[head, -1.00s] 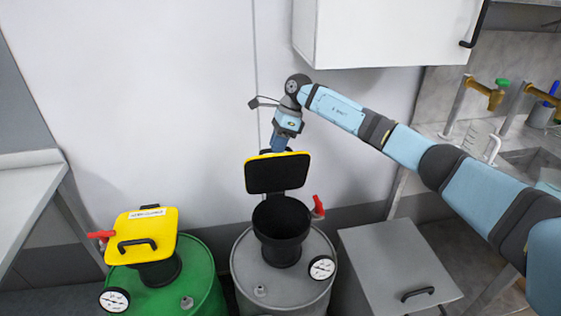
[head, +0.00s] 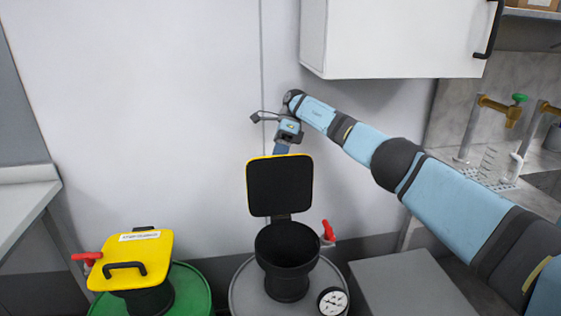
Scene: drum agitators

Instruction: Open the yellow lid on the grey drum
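The yellow lid (head: 280,187) of the grey drum (head: 243,293) stands raised, close to upright, behind the drum's black neck (head: 288,255). Its black underside faces me and a thin yellow rim shows. The neck's mouth is uncovered. My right arm reaches in from the right, and its gripper (head: 281,148) points down just above and behind the lid's top edge. The fingertips are partly hidden, so I cannot tell whether they touch the lid or how far apart they are. My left gripper is not in view.
A green drum (head: 190,287) with a closed yellow lid (head: 130,258) stands at left. A red valve handle (head: 328,231) and a gauge (head: 333,301) sit by the grey drum. A grey box (head: 405,285) is on its right; a white cabinet (head: 395,38) hangs above.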

